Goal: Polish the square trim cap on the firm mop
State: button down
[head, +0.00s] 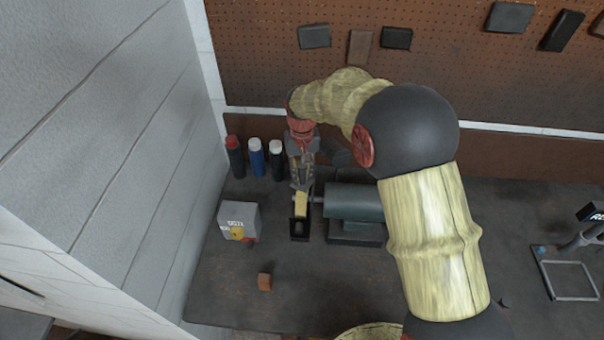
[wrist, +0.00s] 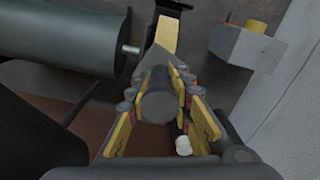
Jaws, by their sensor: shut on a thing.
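My gripper (head: 301,186) points down over the bench, shut on a dark grey piece. In the wrist view the piece (wrist: 158,98) sits between the yellow finger pads. I take it to be the trim cap; its square outline cannot be made out. The mop (head: 301,204) is a narrow pale yellow wheel in a dark housing, left of the teal motor (head: 352,203). It also shows in the wrist view (wrist: 166,34), just beyond the fingertips. The fingertips overlap the mop's near edge in the picture. I cannot tell whether the cap touches it.
A grey switch box (head: 238,221) with a yellow knob stands left of the mop. Several bottles (head: 257,160) stand behind, by the left wall. A small brown block (head: 264,282) lies in front. A square frame (head: 570,279) lies at far right. The front bench middle is clear.

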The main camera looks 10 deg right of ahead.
jog(key=shift+f+b, duration=0.35)
jog(key=shift+f, duration=0.25)
jog(key=shift+r, duration=0.15)
dwell(1.2)
jog(key=shift+r+p, duration=0.65)
jog(key=shift+r, duration=0.3)
jog(key=shift+f+b, duration=0.5)
jog(key=shift+f, duration=0.45)
dwell(1.5)
jog(key=shift+r+p, duration=0.5)
jog(key=shift+r, duration=0.45)
jog(key=shift+f+b, duration=0.55)
jog(key=shift+f, duration=0.5)
dwell(0.7)
